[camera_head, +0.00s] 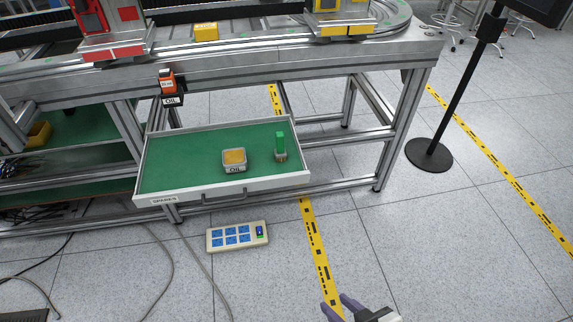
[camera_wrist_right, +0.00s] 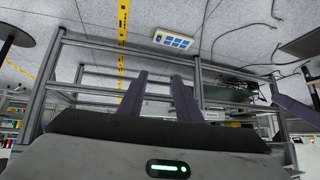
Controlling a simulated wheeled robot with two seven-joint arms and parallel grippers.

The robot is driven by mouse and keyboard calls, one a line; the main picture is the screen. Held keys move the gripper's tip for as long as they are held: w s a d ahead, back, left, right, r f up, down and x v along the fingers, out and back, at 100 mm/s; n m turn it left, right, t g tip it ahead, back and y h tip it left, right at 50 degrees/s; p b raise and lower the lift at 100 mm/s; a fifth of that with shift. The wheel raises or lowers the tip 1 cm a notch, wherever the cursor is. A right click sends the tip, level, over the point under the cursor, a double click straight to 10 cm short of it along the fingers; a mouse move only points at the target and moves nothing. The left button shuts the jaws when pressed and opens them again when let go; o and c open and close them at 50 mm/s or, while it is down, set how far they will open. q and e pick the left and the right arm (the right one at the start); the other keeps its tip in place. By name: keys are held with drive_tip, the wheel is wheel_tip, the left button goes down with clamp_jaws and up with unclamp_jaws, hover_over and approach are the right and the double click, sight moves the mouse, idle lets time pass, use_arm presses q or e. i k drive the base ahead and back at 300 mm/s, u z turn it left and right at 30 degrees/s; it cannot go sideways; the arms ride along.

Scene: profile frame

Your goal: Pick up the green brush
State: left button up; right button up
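The green brush (camera_head: 280,147) stands upright in the right part of an open drawer (camera_head: 165,193) with a green lining. Its green handle points up and its lower end is greyish-brown. My right gripper (camera_head: 340,304) is at the bottom edge of the head view, in front of the drawer and well apart from the brush. Its two purple fingers are spread with nothing between them, as the right wrist view also shows (camera_wrist_right: 159,78). I cannot make out the brush in the right wrist view. My left gripper does not show in the head view.
The metal workbench (camera_head: 260,75) runs above and behind. A black stand (camera_head: 430,155) is at right.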

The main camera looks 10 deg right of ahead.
sight(281, 152)
drive_tip(key=z, duration=1.3)
drive_tip(key=i, duration=0.85)
drive_tip(key=u, duration=0.6)
